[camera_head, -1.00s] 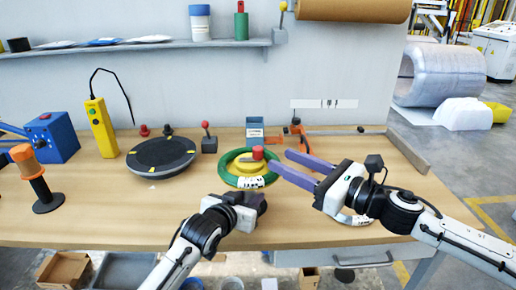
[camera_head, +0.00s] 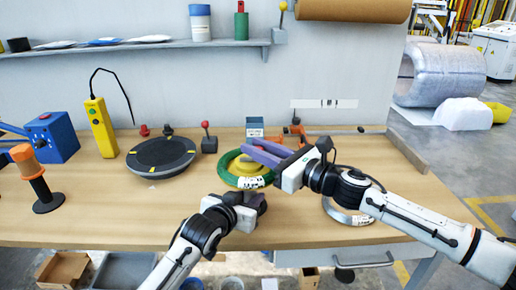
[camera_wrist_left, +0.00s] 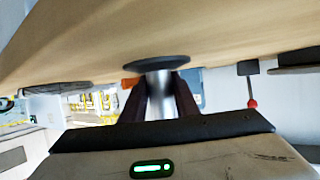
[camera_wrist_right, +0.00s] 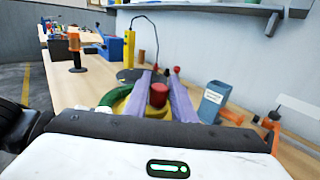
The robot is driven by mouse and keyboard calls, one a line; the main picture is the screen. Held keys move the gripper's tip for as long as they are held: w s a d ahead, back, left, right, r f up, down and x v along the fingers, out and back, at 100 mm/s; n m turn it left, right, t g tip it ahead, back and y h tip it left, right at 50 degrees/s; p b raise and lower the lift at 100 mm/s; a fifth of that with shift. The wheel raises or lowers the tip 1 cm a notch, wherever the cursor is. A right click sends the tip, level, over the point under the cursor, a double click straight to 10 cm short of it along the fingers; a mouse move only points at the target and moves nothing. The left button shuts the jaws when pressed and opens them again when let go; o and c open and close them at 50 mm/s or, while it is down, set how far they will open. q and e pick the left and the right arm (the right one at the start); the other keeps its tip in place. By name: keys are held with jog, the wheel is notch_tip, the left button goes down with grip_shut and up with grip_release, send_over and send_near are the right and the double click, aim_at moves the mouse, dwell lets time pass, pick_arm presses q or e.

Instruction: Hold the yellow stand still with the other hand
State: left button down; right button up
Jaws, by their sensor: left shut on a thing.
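The yellow stand (camera_head: 235,167) is on the table with a green coil (camera_head: 228,178) around it. In the right wrist view the stand (camera_wrist_right: 122,104) shows left of its red knob (camera_wrist_right: 158,95). My right gripper (camera_head: 250,152) is over the stand, with its purple fingers apart on either side of the knob. I cannot tell whether they touch it. The fingers hide the knob in the head view. My left gripper (camera_head: 252,198) is just in front of the coil. In the left wrist view it is shut on a grey metal cylinder (camera_wrist_left: 160,88) with a dark disc end.
A black round turntable (camera_head: 160,156) is left of the stand. A blue box (camera_head: 254,127) and orange tool (camera_head: 297,130) are behind. A pale ring (camera_head: 346,212) lies at right, partly under my right arm.

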grip_shut()
jog(key=shift+f, duration=0.1)
jog(key=shift+s+a+m+t+h, duration=0.1)
jog(key=shift+m+t+h, duration=0.2)
jog(key=shift+t, duration=0.1)
jog(key=m+t+h, duration=0.2)
jog(key=h, duration=0.1)
jog(key=m+t+h, duration=0.1)
jog(key=m+h, duration=0.1)
jog(key=h, duration=0.1)
jog(key=shift+a+m+t, duration=0.1)
jog(key=shift+m+t, duration=0.3)
jog(key=m+h, duration=0.2)
jog(key=h, duration=0.1)
jog(key=m+t+h, duration=0.1)
jog(key=m+h, duration=0.1)
jog(key=h, duration=0.2)
jog(key=shift+d+m+h, duration=0.15)
jog(key=shift+m+h, duration=0.6)
jog(key=shift+h, duration=0.3)
jog(key=shift+d+m+h, duration=0.1)
jog(key=shift+m+h, duration=0.65)
jog(key=shift+h, duration=0.3)
